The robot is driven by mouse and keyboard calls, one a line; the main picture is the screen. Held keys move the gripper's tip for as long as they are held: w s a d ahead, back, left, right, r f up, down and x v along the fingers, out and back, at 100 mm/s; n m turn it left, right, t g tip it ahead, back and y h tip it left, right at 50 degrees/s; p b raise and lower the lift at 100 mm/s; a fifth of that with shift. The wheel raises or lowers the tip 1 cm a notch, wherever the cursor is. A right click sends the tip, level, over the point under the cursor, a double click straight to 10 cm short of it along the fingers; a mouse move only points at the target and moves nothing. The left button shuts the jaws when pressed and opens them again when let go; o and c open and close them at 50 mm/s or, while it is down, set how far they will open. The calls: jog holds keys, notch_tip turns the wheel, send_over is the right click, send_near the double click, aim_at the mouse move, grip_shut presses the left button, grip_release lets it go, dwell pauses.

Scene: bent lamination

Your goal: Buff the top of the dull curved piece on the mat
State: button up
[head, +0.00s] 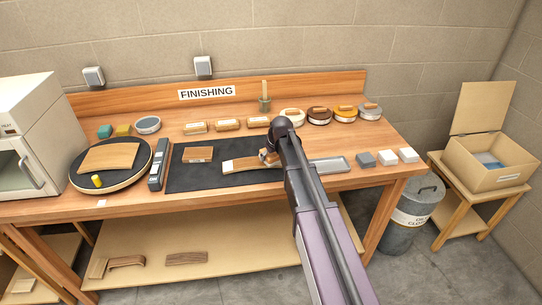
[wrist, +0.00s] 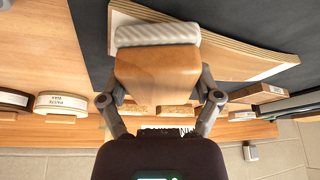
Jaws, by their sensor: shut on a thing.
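My gripper (head: 268,157) is over the right part of the black mat (head: 190,180). In the wrist view my gripper (wrist: 161,88) is shut on a wooden block (wrist: 158,72) with a white ribbed pad (wrist: 157,33) on its face. The curved piece (head: 240,165) lies on the mat, pale at its left end and browner toward my gripper, which hides part of its right end. In the wrist view the curved piece (wrist: 235,60) shows layered edges beside and behind the pad. Whether the pad touches it I cannot tell.
Another wooden block (head: 198,154) lies on the mat. A grey tray (head: 328,165) and several small blocks (head: 387,157) are to the right. A round turntable (head: 82,182) with a wooden panel stands at left.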

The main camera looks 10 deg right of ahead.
jog(key=shift+d, duration=1.5)
jog(key=shift+r, duration=0.2)
notch_tip(320, 180, up, 6)
jog(key=p, duration=0.6)
jog(key=shift+f, duration=0.1)
notch_tip(320, 180, up, 3)
jog(key=p, duration=0.3)
jog(key=shift+a, duration=0.1)
dwell(0.5)
